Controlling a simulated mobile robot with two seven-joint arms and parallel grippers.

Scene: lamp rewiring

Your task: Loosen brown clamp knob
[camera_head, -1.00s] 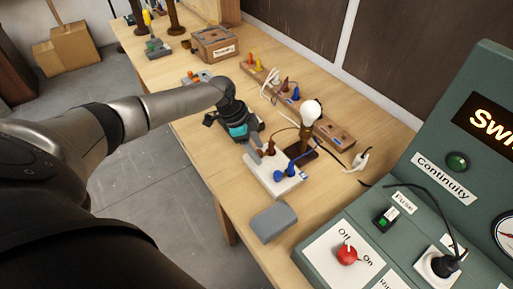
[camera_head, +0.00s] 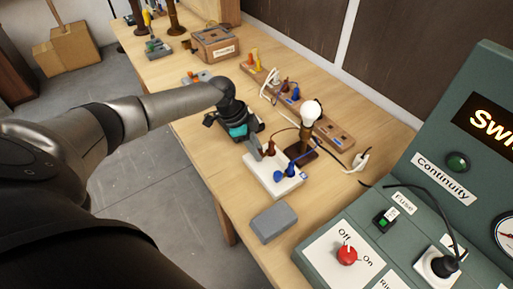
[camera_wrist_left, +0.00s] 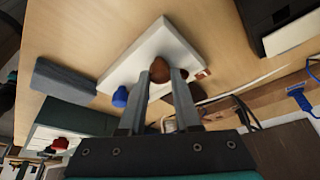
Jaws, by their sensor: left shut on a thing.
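The brown clamp knob (camera_wrist_left: 159,70) stands on a white block (camera_wrist_left: 130,62), between the fingertips of my left gripper (camera_wrist_left: 160,84) in the left wrist view. The gripper is shut on it. In the head view my left gripper (camera_head: 262,153) reaches down to the brown knob (camera_head: 271,148) at the block's far side. The white block (camera_head: 258,180) lies on the wooden bench. A blue knob (camera_head: 290,170) stands on the block beside the brown one. It also shows in the left wrist view (camera_wrist_left: 120,97). My right gripper is not in view.
A lamp with a white bulb (camera_head: 311,112) stands just behind the block. A grey box (camera_head: 274,222) lies in front of it. A green test panel (camera_head: 400,215) fills the right. A wooden rack (camera_head: 335,134) with plugs lies behind.

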